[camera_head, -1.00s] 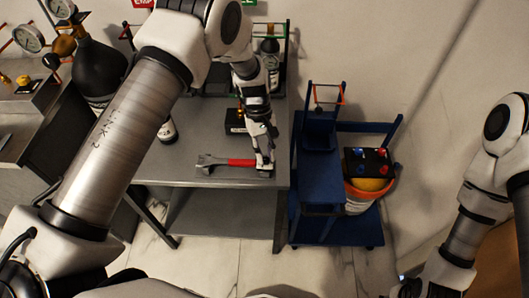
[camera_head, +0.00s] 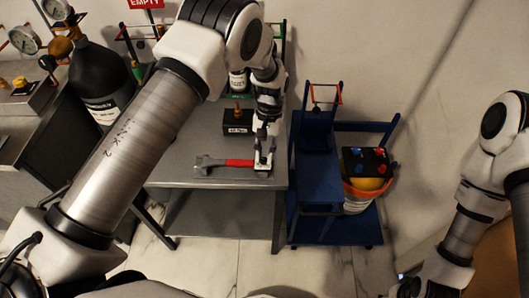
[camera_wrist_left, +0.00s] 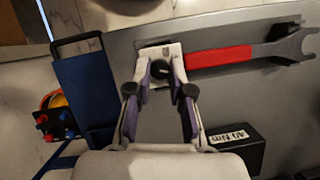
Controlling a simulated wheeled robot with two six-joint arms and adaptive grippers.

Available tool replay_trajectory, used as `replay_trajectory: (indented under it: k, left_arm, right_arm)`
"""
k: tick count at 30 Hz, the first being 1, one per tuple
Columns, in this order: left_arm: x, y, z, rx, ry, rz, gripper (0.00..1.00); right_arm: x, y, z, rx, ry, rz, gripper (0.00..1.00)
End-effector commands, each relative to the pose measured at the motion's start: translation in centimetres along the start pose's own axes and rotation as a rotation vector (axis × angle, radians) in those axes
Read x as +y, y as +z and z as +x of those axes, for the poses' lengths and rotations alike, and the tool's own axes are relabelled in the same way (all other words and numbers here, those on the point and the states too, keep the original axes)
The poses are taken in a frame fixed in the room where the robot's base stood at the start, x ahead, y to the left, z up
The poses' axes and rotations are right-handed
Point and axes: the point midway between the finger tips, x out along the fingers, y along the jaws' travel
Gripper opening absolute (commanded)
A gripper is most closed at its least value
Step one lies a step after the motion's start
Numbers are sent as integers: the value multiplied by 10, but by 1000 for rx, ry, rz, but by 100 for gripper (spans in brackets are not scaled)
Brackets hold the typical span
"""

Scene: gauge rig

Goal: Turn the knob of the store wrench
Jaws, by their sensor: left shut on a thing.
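The wrench (camera_head: 238,163) lies on the grey table (camera_head: 200,182), with a red handle and an open grey jaw at its left end. It also shows in the left wrist view (camera_wrist_left: 220,57), with the jaw to the right. My left gripper (camera_head: 263,163) points down at the handle's other end, near the table's right edge. In the left wrist view its fingers (camera_wrist_left: 160,68) are shut on a small dark round knob (camera_wrist_left: 160,72) at a pale end piece. The fingers hide part of the knob. My right arm is at the right; its fingers do not show.
A black labelled box (camera_head: 238,123) stands on the table behind the wrench. A blue cart (camera_head: 320,180) stands close to the table's right side, with a bucket (camera_head: 362,200) and a black box with coloured knobs (camera_head: 366,161). A black gas cylinder (camera_head: 98,80) stands at left.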

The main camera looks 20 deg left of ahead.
Motion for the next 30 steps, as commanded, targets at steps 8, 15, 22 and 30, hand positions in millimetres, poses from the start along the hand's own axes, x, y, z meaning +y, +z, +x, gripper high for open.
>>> replay_trajectory:
  k: [8, 15, 22, 30]
  left_arm:
    - [0, 0, 2, -2, -1, 1, 0]
    - [0, 0, 1, -1, -1, 1, 46]
    - [0, 0, -2, 0, 0, 0, 46]
    - [0, -2, -51, 5, 1, 0, 46]
  right_arm:
    - [0, 0, 0, 0, 0, 0, 40]
    - [0, 0, 0, 0, 0, 0, 40]
    - [0, 0, 0, 0, 0, 0, 40]
    - [0, 0, 0, 0, 0, 0, 40]
